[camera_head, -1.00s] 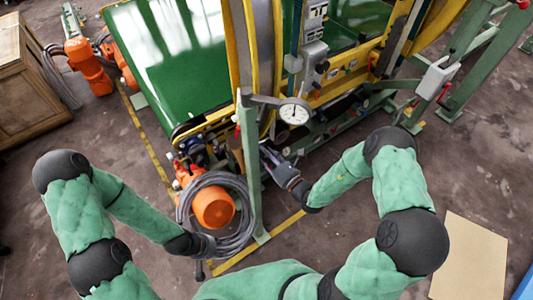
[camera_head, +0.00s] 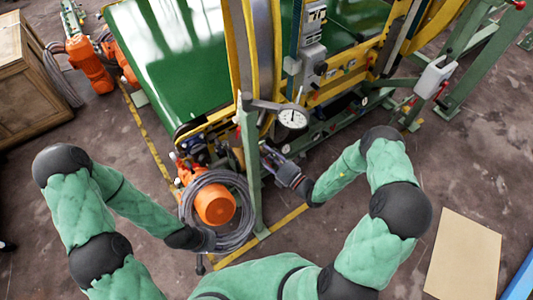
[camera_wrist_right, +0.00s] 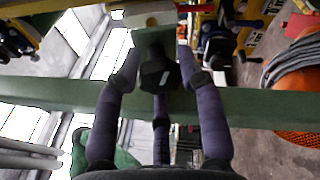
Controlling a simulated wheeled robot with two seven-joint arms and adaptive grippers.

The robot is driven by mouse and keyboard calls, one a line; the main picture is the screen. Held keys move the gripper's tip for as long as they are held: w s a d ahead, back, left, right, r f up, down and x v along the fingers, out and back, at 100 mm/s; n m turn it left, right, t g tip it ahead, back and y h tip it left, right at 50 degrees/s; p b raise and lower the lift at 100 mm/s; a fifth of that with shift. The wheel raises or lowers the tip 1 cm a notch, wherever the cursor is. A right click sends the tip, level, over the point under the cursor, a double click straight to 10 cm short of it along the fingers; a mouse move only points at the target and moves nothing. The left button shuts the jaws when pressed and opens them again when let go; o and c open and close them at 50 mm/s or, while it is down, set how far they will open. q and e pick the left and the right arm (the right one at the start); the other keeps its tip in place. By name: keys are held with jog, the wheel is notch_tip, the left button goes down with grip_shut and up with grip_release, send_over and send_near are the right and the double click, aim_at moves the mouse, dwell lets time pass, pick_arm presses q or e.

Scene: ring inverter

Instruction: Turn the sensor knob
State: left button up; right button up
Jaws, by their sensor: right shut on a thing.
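The sensor knob (camera_wrist_right: 156,72) is a dark, faceted knob with a small white mark, in the upper middle of the right wrist view. It sits below a pale block on the green post. My right gripper (camera_wrist_right: 160,78) has its purple-grey fingers shut around the knob. In the head view my right gripper (camera_head: 270,157) reaches in beside the green post, and the knob is too small to make out there. My left gripper (camera_head: 203,246) hangs low beside the coiled grey hose. Its fingers are too small and dark to read.
A round white dial gauge (camera_head: 293,117) stands above my right gripper on the machine. The green post (camera_head: 251,175) rises between my two hands. An orange drum with a coiled grey hose (camera_head: 188,208) is left of the post. A tan board (camera_head: 464,258) lies on the floor at right.

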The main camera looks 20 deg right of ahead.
jog(key=shift+s+a+f+m, duration=0.15)
jog(key=shift+s+f+m, duration=0.1)
jog(key=shift+f+m, duration=0.15)
jog(key=o, duration=1.1)
jog(key=shift+o, duration=0.2)
jog(key=shift+w+r, duration=0.1)
jog(key=shift+r, duration=0.1)
jog(key=v, duration=0.8)
